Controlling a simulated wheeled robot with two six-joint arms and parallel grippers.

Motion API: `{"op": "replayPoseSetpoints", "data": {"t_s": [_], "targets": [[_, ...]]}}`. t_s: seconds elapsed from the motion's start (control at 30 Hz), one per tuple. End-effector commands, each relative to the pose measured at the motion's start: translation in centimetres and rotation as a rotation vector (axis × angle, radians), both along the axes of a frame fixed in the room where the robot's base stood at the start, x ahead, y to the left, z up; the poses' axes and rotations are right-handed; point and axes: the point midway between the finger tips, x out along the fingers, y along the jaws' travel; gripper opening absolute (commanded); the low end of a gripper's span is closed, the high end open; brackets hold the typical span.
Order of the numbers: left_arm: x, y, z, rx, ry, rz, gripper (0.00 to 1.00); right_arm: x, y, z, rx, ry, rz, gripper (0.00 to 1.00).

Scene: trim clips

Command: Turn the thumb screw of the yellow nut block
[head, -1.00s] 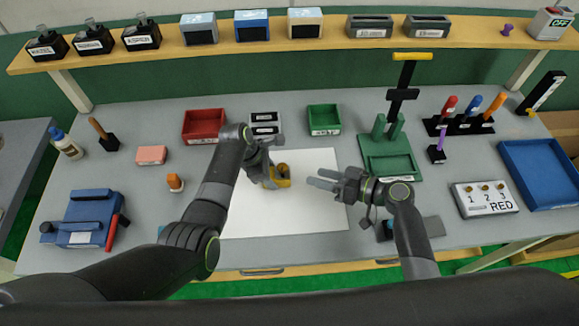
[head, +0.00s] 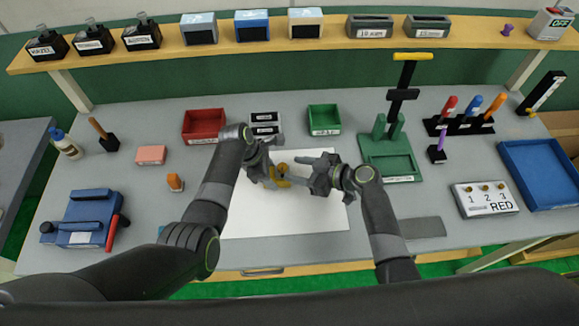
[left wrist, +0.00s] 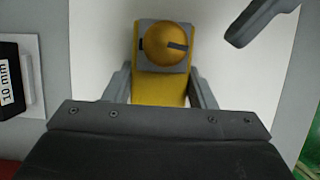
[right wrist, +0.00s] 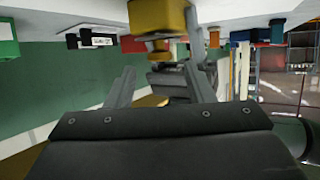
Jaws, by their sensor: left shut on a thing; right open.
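The yellow nut block (head: 282,183) is on the white sheet area in the head view, with its round brass thumb screw (head: 282,168) on top. My left gripper (head: 268,174) is shut on the block. The left wrist view shows the block (left wrist: 160,90) between its fingers and the screw (left wrist: 168,45), with a dark slot mark, on a grey plate. My right gripper (head: 296,171) is open, its fingers pointing left toward the screw. In the right wrist view the block (right wrist: 157,15) and screw (right wrist: 145,44) appear above the spread fingers; contact cannot be told.
The white sheet (head: 250,219) is mostly clear. A green press stand (head: 390,166) is behind and right of my right gripper. A red bin (head: 203,125) and a green bin (head: 324,119) stand behind the sheet. A grey pad (head: 423,227) lies at the front right.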

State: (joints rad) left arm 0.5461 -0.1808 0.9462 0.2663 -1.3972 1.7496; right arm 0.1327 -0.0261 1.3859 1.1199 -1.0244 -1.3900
Motion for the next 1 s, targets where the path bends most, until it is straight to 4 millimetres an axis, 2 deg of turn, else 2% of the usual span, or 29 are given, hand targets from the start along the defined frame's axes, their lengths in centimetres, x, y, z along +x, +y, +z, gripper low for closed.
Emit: {"op": "replayPoseSetpoints", "data": {"t_s": [0.23,0.63,0.93,1.0], "targets": [[0.0,0.0,0.0,0.0,0.0,0.0,0.23,1.2,2.1,-1.0,0.0,0.001,0.0,0.48],[0.0,0.0,0.0,0.0,0.0,0.0,0.23,1.5,2.5,-1.2,0.0,0.0,0.0,0.48],[0.0,0.0,0.0,0.0,0.001,0.0,0.23,1.5,2.5,-1.2,0.0,0.001,0.0,0.09],[0.0,0.0,0.0,0.0,0.001,0.0,0.23,1.5,2.5,-1.2,0.0,0.0,-0.001,0.05]]}}
